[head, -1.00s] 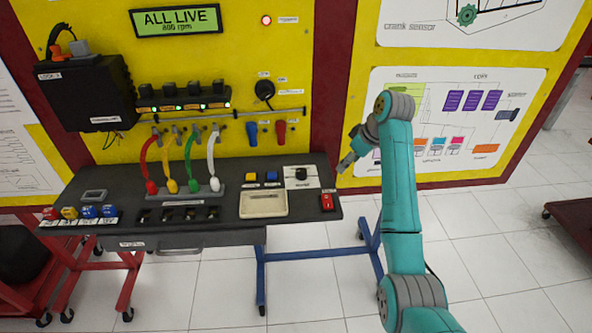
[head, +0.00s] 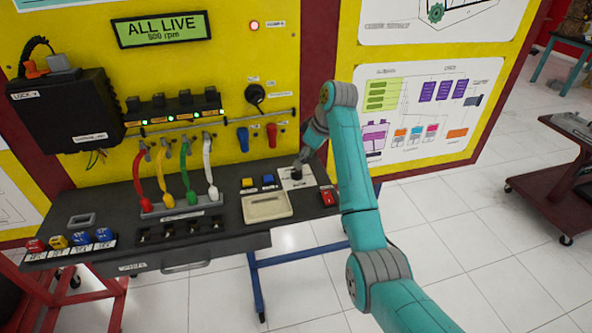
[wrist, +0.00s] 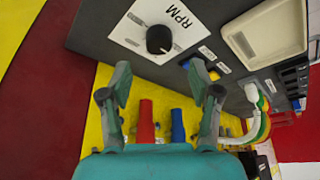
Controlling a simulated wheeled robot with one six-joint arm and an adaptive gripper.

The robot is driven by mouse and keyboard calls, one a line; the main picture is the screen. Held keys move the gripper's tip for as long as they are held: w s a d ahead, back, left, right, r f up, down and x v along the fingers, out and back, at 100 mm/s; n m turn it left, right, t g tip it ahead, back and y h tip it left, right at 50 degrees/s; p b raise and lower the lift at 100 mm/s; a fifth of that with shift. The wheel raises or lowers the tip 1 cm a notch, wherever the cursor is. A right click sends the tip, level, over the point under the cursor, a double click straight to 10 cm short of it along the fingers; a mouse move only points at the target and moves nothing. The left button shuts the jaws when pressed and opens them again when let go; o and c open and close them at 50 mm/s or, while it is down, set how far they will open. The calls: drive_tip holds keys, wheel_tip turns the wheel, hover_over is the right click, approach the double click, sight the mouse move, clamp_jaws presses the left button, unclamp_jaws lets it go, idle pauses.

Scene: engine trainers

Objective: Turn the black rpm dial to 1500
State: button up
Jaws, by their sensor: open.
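The black rpm dial (wrist: 159,39) is a round knob on a white plate marked RPM (wrist: 178,22) on the dark bench top. In the head view the dial (head: 297,173) is partly hidden by my gripper (head: 302,158). In the wrist view my gripper (wrist: 160,73) is open and empty, its two fingers apart, with the dial ahead between and beyond the tips. No contact shows. The dial's setting is too small to read. The green display (head: 162,29) reads ALL LIVE, with a blurred rpm line that looks like 800 or 900.
A red switch (head: 328,197) sits right of the dial, and yellow and blue buttons (head: 268,180) left of it. A beige tray (head: 267,207) lies in front. Blue and red plugs (head: 271,135) hang on the wall behind. Colored cables (head: 187,172) stand farther left.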

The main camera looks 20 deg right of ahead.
sight(297, 171)
drive_tip(key=x, duration=0.6)
drive_tip(key=shift+w+f, duration=0.1)
drive_tip(key=shift+f, duration=0.15)
drive_tip(key=c, duration=1.1)
